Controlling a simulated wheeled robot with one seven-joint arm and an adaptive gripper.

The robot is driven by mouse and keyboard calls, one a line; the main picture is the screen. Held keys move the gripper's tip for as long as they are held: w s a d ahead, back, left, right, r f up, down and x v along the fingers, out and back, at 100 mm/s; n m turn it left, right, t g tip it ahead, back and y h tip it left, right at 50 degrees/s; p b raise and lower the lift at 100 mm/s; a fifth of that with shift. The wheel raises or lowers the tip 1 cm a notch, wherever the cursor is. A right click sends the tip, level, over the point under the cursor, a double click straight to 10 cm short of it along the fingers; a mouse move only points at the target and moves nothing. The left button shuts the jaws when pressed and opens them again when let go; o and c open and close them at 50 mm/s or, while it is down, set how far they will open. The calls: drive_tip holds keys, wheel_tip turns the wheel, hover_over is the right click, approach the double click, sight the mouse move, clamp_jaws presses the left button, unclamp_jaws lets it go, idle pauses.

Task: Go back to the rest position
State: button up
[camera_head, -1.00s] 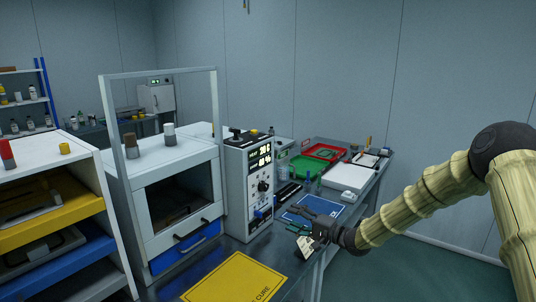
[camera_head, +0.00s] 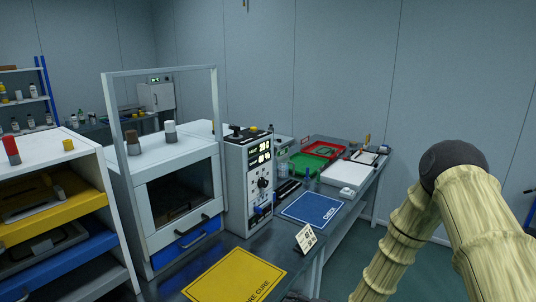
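My arm (camera_head: 403,232), in a pale ribbed cover with a dark joint, comes in at the right and runs down out of the bottom edge. My gripper is below the picture, so its fingers are hidden from me. A small white card with dark marks (camera_head: 306,238) stands tilted at the front edge of the bench, in front of the blue CHECK mat (camera_head: 312,208). No part of my arm touches the card in this view.
A yellow CURE mat (camera_head: 235,277) lies on the bench at the front. Behind it stand a white oven-like cabinet (camera_head: 180,150) and a control box with displays (camera_head: 250,185). Red (camera_head: 323,149) and green (camera_head: 300,165) trays are further back. Open floor lies right of the bench.

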drive_tip(key=s+d+f+n+g+h, duration=0.1)
drive_tip(key=s+f, duration=0.3)
drive_tip(key=s, duration=0.3)
drive_tip(key=s+d+f+n+g+h, duration=0.1)
drive_tip(key=s+d+f+h, duration=0.1)
drive_tip(key=s+f, duration=0.35)
drive_tip(key=s+d+f+n+g+h, duration=0.1)
drive_tip(key=s+d+g, duration=0.1)
drive_tip(key=s, duration=0.8)
drive_tip(key=s+d+f+n+g+h, duration=0.1)
drive_tip(key=s+d, duration=0.4)
drive_tip(key=s, duration=0.5)
drive_tip(key=s+d+f+n+g+h, duration=0.1)
drive_tip(key=s+d+n+g+h, duration=0.1)
drive_tip(key=s, duration=0.8)
drive_tip(key=shift+s+d+g+h, duration=0.25)
drive_tip(key=shift+d+g+h, duration=0.35)
drive_tip(key=shift+d+g, duration=0.25)
